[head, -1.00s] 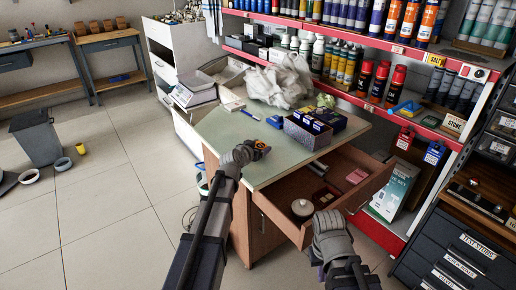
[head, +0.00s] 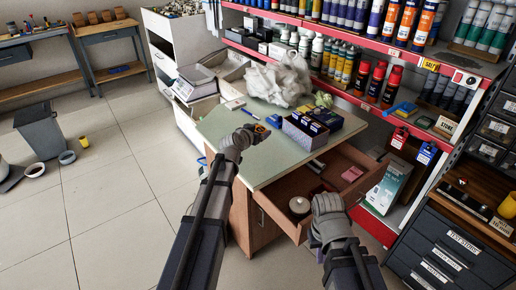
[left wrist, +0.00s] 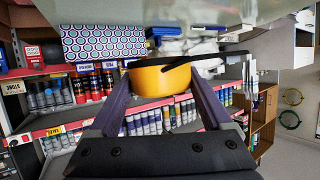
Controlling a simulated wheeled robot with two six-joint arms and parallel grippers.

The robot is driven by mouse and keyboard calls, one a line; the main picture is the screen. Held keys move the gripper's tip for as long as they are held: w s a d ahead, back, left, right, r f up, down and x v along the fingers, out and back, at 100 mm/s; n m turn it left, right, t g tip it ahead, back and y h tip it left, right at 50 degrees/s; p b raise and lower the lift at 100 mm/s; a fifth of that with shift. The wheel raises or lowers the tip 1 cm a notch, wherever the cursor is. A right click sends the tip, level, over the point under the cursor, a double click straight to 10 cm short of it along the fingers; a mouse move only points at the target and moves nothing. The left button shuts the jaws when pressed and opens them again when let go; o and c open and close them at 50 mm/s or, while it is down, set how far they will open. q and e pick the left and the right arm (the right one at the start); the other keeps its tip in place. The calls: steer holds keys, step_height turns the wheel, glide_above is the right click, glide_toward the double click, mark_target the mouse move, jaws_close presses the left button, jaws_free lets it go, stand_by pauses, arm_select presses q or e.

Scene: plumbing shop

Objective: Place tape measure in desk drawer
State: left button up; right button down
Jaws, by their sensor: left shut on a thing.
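The yellow tape measure (left wrist: 160,80) is between the fingers of my left gripper (left wrist: 155,90) in the left wrist view. In the head view my left gripper (head: 250,133) is shut on the tape measure (head: 262,128), a small orange-yellow spot over the green desk top (head: 225,122). The desk drawer (head: 265,206) stands pulled open below the desk top, to the right of the left gripper. My right gripper (head: 328,204) is at the drawer's front, and its fingers are hidden, so whether it grips there cannot be told.
The drawer holds a round tin (head: 299,205) and a pink block (head: 352,173). A patterned box (head: 306,132), a blue item (head: 275,121) and a crumpled pale bag (head: 280,80) sit on the desk. Red-edged shelves (head: 365,104) with bottles stand behind.

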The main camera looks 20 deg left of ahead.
mark_target(258, 157)
arm_select(q)
steer(key=shift+f+b, duration=4.75)
steer(key=shift+f, duration=0.05)
steer(key=shift+f+b, duration=0.25)
steer(key=shift+b, duration=0.05)
steer(key=o, duration=1.5)
steer(key=shift+o, duration=0.2)
steer(key=shift+s+r, duration=0.1)
steer(key=p+v, duration=0.1)
steer(key=v, duration=0.4)
steer(key=p+v, duration=0.1)
steer(key=v, duration=0.2)
steer(key=shift+s+d+f+p, duration=0.1)
steer(key=shift+d+f+p, duration=0.1)
steer(key=shift+f+p, duration=0.15)
steer(key=shift+f, duration=0.1)
